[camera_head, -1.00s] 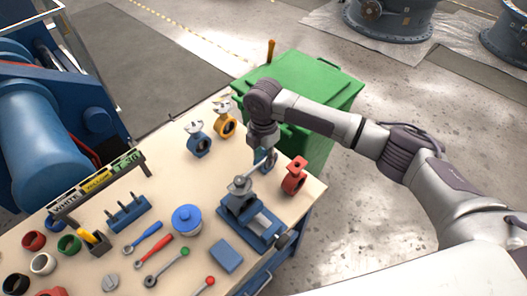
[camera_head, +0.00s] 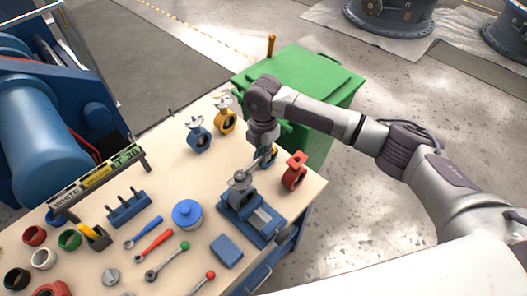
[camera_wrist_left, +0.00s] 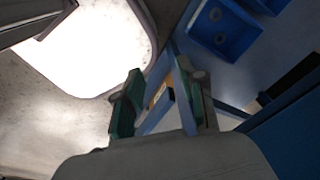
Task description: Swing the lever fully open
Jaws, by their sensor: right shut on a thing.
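A grey butterfly valve (camera_head: 240,184) is held in the blue vise (camera_head: 252,217) near the right front edge of the bench. Its lever (camera_head: 258,163) points up and to the right, towards my right gripper. My right gripper (camera_head: 265,152) reaches down from above and is shut on the lever's outer end; its fingertips are small and partly hidden. My left gripper is not in the head view. In the left wrist view its two fingers (camera_wrist_left: 163,103) are apart, with blue framing showing between them and nothing clearly held.
Blue (camera_head: 199,139), yellow (camera_head: 224,120) and red (camera_head: 294,172) valves stand around the back of the bench. A green bin (camera_head: 335,85) stands behind the bench.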

